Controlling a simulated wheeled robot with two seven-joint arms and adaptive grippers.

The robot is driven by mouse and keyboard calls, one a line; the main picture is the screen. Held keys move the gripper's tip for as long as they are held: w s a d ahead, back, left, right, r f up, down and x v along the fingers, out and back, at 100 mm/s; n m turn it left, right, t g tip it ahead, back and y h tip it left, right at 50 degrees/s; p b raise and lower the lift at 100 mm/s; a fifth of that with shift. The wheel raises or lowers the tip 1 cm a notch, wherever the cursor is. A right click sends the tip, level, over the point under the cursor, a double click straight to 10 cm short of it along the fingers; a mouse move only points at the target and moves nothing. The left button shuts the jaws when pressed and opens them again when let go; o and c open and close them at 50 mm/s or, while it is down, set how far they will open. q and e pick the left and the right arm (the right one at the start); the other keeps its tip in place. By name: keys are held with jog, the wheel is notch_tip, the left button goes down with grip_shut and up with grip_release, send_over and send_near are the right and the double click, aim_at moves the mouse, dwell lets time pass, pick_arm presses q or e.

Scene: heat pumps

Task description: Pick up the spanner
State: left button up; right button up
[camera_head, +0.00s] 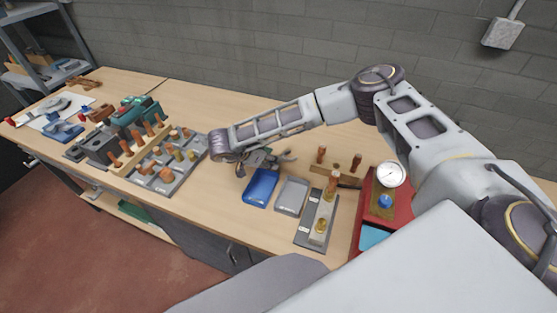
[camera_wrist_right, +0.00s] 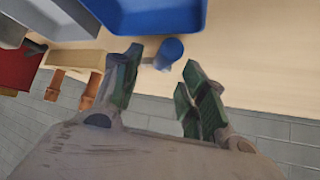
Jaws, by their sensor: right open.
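I cannot make out the spanner for certain in either view. My right gripper (camera_head: 268,161) is over the middle of the bench, just behind a blue tray (camera_head: 261,187). In the right wrist view my right gripper (camera_wrist_right: 158,78) has its two green-padded fingers apart, with nothing held between them. A small blue cylindrical thing (camera_wrist_right: 168,52) lies on the bench just beyond the fingertips; I cannot tell what it is. The blue tray also shows at the top of the wrist view (camera_wrist_right: 150,18). My left gripper is not in view.
A grey tray (camera_head: 291,196) and a board with wooden-handled tools (camera_head: 317,223) stand right of the blue tray. A red box with a gauge (camera_head: 391,174) is further right. A tool rack (camera_head: 160,160) fills the left. Bare bench lies behind the trays, before the wall.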

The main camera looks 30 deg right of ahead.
jog(key=shift+p+x, duration=0.45)
jog(key=shift+x, duration=1.6)
jog(key=shift+d+r, duration=0.1)
jog(key=shift+c, duration=0.2)
grip_shut()
